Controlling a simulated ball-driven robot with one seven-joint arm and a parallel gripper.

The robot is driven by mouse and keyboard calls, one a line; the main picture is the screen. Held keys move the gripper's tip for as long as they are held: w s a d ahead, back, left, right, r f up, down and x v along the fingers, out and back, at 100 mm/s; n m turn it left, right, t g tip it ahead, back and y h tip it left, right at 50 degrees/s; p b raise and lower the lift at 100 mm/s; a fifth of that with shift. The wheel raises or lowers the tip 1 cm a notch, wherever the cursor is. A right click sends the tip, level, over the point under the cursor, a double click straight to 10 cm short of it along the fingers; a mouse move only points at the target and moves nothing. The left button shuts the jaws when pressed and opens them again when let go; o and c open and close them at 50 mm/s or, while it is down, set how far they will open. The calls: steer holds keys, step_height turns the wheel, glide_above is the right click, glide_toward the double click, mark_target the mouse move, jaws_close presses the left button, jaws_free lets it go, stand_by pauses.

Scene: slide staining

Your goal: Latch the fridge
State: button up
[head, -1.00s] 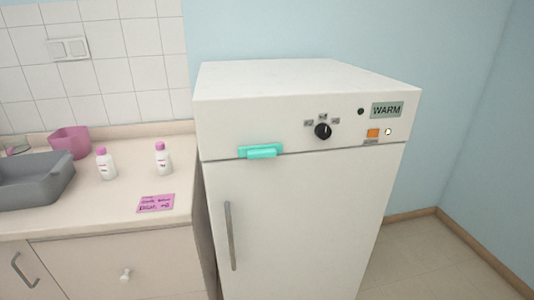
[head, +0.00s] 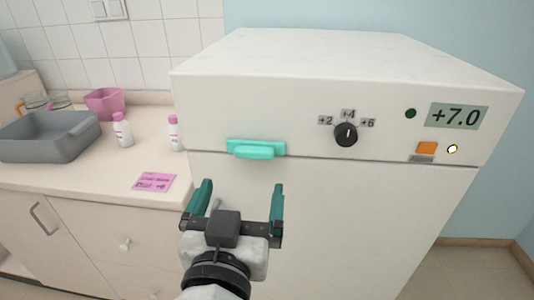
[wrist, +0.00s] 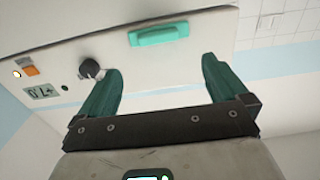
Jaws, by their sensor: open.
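The white fridge (head: 330,215) stands to the right of the counter, its door closed or nearly so against the upper panel. A teal latch (head: 256,149) sits at the left of the seam between panel and door; it also shows in the wrist view (wrist: 158,35). My gripper (head: 240,190) is open and empty, with teal fingers apart, in front of the door just below the latch in the head view. In the wrist view the fingers (wrist: 160,85) point toward the fridge, apart from the latch. The door handle is mostly hidden behind my gripper.
The fridge panel has a black dial (head: 346,134), an orange switch (head: 426,149) and a display (head: 458,116) reading +7.0.

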mark_target(253, 154)
steer(key=w, duration=0.3)
steer(key=w+p, duration=0.1)
steer(key=w, duration=0.6)
steer(key=shift+d+f, duration=0.1)
steer(key=shift+d, duration=0.15)
steer(key=c, duration=1)
